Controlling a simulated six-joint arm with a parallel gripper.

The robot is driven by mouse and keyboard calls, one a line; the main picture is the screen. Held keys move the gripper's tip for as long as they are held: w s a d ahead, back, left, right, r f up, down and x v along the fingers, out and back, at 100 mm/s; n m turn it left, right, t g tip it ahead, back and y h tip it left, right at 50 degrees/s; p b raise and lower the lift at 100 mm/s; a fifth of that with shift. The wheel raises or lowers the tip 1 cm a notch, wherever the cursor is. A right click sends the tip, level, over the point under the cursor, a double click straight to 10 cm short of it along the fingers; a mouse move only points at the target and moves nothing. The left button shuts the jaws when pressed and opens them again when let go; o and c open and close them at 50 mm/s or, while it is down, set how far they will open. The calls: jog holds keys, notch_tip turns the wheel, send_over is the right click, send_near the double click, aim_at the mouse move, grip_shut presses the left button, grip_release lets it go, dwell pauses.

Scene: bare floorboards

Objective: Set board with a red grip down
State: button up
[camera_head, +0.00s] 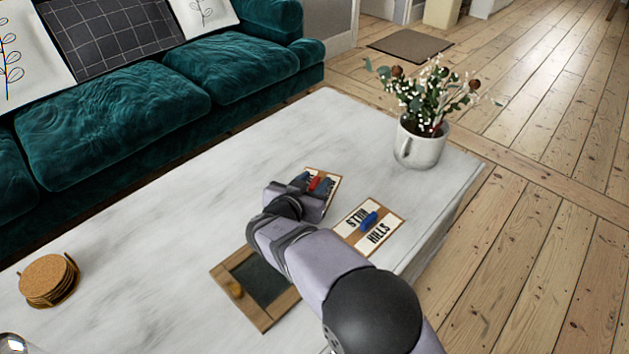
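The board with a red grip (333,188) is near the middle of the table, with pale lettered paper and a brown edge. Its red grip sits between the fingers of my gripper (315,183), which looks shut on it. My gripper and wrist hide the board's left part. I cannot tell whether the board touches the table or hangs just above it. A similar board with a blue grip (384,235) lies just to the right and nearer, with words on its pale face.
A wooden tray (267,319) with a dark inside and an orange-brown knob lies partly under my arm. Stacked coasters (48,280) sit at left. The white table (170,225) is clear between; a green sofa (110,120) stands behind.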

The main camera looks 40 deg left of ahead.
jog(key=shift+b+v, duration=1.3)
jog(key=shift+v, duration=2.5)
jog(key=shift+a, duration=0.1)
